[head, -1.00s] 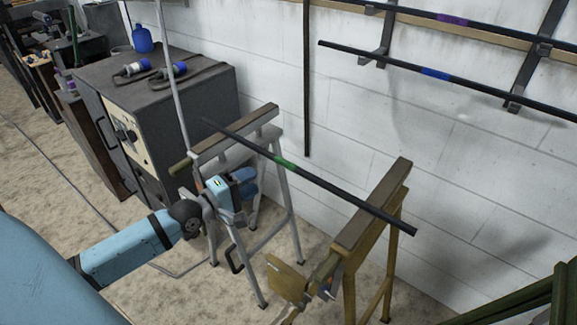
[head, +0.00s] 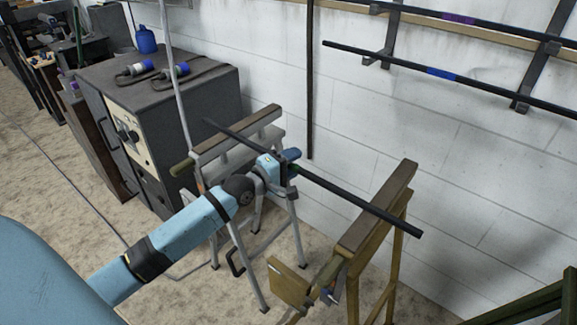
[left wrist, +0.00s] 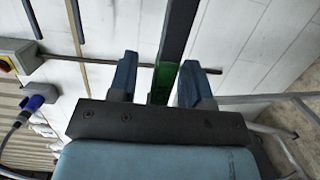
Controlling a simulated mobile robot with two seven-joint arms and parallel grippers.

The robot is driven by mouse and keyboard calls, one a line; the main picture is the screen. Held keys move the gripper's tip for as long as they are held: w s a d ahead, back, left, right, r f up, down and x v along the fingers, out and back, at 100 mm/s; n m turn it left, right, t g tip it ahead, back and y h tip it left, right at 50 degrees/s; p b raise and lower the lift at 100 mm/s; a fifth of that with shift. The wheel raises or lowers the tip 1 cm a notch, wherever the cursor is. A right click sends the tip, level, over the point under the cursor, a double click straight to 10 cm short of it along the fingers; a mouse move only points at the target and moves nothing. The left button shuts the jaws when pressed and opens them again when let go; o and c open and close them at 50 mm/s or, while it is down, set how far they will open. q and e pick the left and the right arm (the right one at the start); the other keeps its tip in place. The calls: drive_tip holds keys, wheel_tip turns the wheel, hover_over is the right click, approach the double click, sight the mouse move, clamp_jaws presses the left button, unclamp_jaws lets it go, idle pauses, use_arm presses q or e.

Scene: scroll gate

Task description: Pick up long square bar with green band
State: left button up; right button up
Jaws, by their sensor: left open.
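The long dark square bar (head: 350,196) lies across two trestles, the grey one (head: 215,150) and the brown one (head: 375,215). My left gripper (head: 288,162) is at the bar's middle, at its green band, which it mostly hides in the head view. In the left wrist view, the green band (left wrist: 166,78) shows between the two blue fingers of my open left gripper (left wrist: 160,82). The bar runs between the fingers with a gap visible on each side. My right gripper is not in view.
Wall racks hold other dark bars, one with a blue band (head: 441,73) and one with a purple band (head: 458,18). A dark upright rod (head: 310,90) stands against the white wall. A grey cabinet (head: 190,105) stands left of the grey trestle.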

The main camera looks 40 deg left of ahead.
use_arm(q)
drive_tip(key=shift+w, duration=0.15)
clamp_jaws()
idle(1.3)
drive_tip(key=shift+r, duration=0.1)
